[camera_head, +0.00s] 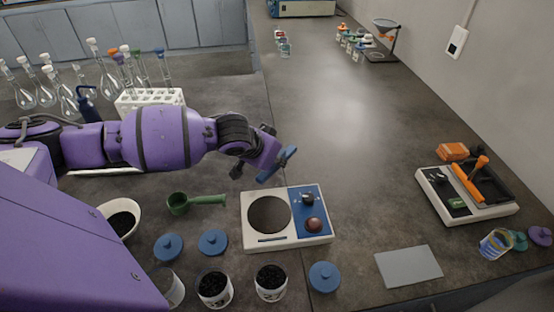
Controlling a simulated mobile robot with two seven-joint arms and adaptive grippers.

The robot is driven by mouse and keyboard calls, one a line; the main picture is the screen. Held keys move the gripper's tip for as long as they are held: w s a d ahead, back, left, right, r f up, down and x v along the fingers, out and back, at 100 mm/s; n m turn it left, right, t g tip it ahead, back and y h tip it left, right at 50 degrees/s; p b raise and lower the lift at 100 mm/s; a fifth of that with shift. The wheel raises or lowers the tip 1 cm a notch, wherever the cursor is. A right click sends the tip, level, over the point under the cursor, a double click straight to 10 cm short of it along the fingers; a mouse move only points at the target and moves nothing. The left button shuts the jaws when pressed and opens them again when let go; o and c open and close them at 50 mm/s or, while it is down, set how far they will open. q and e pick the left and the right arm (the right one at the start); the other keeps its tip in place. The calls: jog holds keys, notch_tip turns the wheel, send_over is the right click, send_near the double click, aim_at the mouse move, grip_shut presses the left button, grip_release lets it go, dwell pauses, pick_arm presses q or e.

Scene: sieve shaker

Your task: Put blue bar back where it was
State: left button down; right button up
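A blue bar (285,157) is at the tip of my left gripper (276,163), tilted and above the far edge of the white device. My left gripper looks shut on it, though its fingertips are partly hidden. The white device (249,238) lies on the bench with a dark round plate (268,215) on its left part and a blue panel (325,203) on its right part. The panel carries a dark knob (308,198) and a dark red knob (314,225). A narrow dark strip (272,239) shows at the device's front. My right gripper is not in view.
A green scoop (180,203) lies left of the device. Blue lids (213,243) and jars of black grains (271,281) stand in front. A grey plate (408,266) and a black-and-white tray (432,207) are at the right.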

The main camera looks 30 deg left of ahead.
pick_arm(q)
jog(key=shift+f, duration=0.45)
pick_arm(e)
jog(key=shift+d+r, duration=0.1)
pick_arm(q)
jog(key=shift+f, duration=0.1)
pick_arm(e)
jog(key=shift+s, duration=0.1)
pick_arm(q)
jog(key=c, duration=1.8)
grip_release()
jog(key=shift+o, duration=1.2)
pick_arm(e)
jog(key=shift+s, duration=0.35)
